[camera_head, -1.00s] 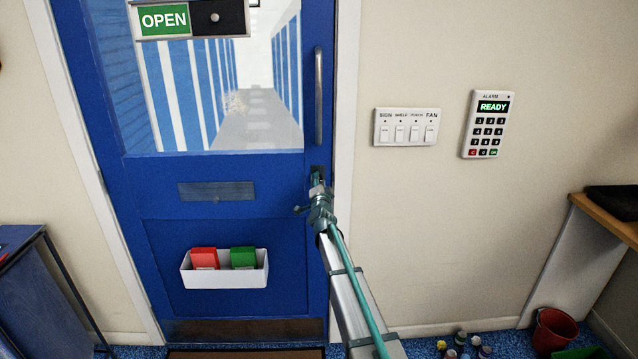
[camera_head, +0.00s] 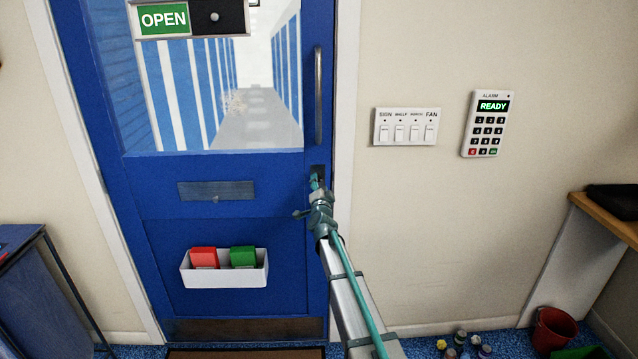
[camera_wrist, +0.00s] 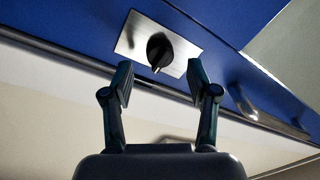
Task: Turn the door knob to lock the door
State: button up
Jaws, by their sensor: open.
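The blue door (camera_head: 165,232) is closed in its frame. In the wrist view a black door knob (camera_wrist: 158,50) sits on a silver plate (camera_wrist: 131,36) on the door. My gripper (camera_wrist: 158,82) is open, with one finger on each side just short of the knob; I see no contact. In the head view my gripper (camera_head: 316,184) is at the plate on the door's right edge, below the handle, and hides most of the knob.
A vertical bar handle (camera_head: 318,96) is above my gripper. A white switch panel (camera_head: 405,140) and an alarm keypad (camera_head: 486,124) reading READY are on the wall to the right. A white bin with red and green cards (camera_head: 224,280) hangs low on the door.

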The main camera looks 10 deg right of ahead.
jog(key=s+a, duration=0.1)
jog(key=s, duration=0.8)
jog(key=shift+f, duration=0.4)
jog(key=shift+s, duration=0.1)
jog(key=s+a+f+n+g+y, duration=0.3)
jog(key=s+f+n, duration=0.1)
jog(key=f, duration=0.4)
jog(key=s+a+f+n+g+y, duration=0.2)
jog(key=s+a+f+n+g, duration=0.15)
jog(key=f, duration=0.45)
jog(key=s+f+n+g, duration=0.3)
jog(key=s+f+g, duration=0.3)
jog(key=s+f, duration=1.05)
jog(key=s+d+f+g+h, duration=0.1)
jog(key=s+f+g, duration=0.3)
jog(key=s, duration=1.1)
jog(key=s+d+f+n+g+h, duration=0.1)
jog(key=s+d+f+g, duration=0.3)
jog(key=s+f, duration=0.5)
jog(key=s+d+f+n+g+h, duration=0.1)
jog(key=s+f+g, duration=0.4)
jog(key=s, duration=1.8)
jog(key=shift+d+f, duration=0.75)
jog(key=shift+f, duration=0.05)
